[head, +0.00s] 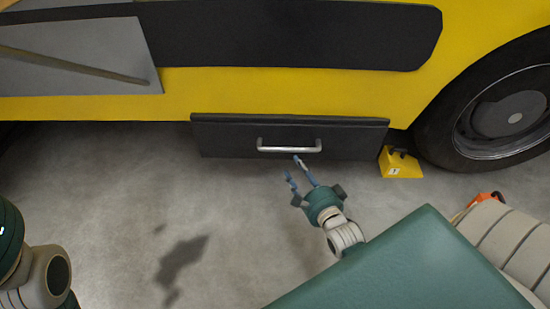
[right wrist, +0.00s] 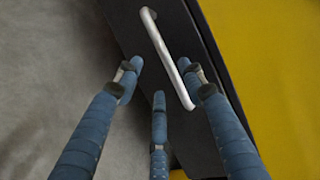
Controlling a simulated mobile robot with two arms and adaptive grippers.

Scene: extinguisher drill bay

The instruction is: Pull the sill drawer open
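The sill drawer (head: 225,139) is a dark grey panel low on the side of the yellow vehicle, with no open interior showing. Its silver bar handle (head: 289,148) runs across the front. My right gripper (head: 294,166) is just below the handle in the head view, with its blue fingers spread. In the right wrist view the handle (right wrist: 164,48) runs between the open fingers (right wrist: 160,80), near the fingertip on the right. I cannot tell whether any finger touches it. Nothing is gripped. My left gripper is out of view; only part of my left arm shows at lower left.
A yellow wheel chock (head: 402,166) stands on the floor right of the drawer, by the large black tyre (head: 448,125). An orange object (head: 486,197) shows partly behind my arm. The concrete floor (head: 120,190) in front of the drawer is clear.

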